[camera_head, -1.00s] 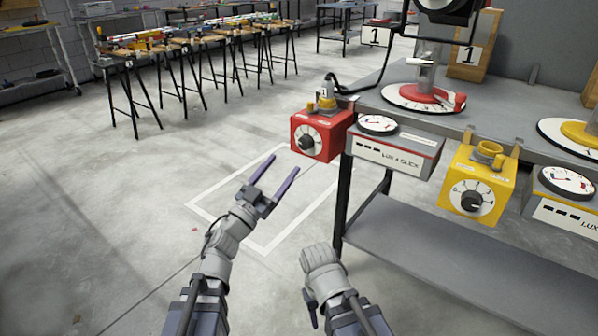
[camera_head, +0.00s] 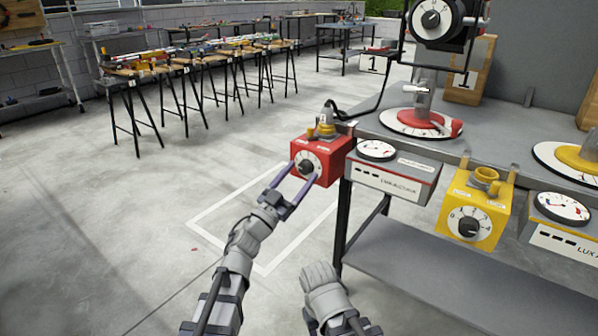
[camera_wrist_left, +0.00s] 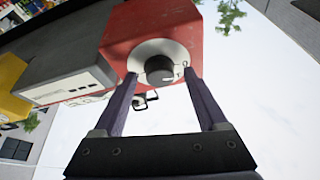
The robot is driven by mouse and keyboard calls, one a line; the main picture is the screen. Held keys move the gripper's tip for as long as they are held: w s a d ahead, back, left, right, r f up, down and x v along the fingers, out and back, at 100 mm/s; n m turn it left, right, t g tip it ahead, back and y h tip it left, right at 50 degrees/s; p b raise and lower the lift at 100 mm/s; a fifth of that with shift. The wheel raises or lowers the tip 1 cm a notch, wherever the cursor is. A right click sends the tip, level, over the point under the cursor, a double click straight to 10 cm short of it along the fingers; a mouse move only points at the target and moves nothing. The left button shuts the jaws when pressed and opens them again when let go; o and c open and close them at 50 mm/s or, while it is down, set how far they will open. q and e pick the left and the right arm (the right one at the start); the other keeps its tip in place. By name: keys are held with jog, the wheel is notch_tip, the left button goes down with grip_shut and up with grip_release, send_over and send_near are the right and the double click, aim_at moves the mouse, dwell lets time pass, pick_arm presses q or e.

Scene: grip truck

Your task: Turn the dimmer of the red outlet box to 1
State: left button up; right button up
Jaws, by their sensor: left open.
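The red outlet box (camera_head: 336,160) hangs at the left corner of the workbench. Its black dimmer knob (camera_head: 305,167) sits on a white dial on the front face; the setting is too small to read. My left gripper (camera_head: 301,172) is open, its two fingertips at the dial. In the left wrist view the knob (camera_wrist_left: 159,70) lies between the fingertips (camera_wrist_left: 160,78), with a visible gap on each side. The red box (camera_wrist_left: 150,25) fills the top middle there. My right arm is folded low at the bottom middle; its fingers do not show clearly.
A grey meter unit (camera_head: 392,180) is right of the red box, then a yellow outlet box (camera_head: 476,205). A lamp (camera_head: 440,20) stands above the bench (camera_head: 500,130). The floor left of the bench is clear; trestle tables stand behind.

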pick_arm(q)
grip_shut()
dwell(0.7)
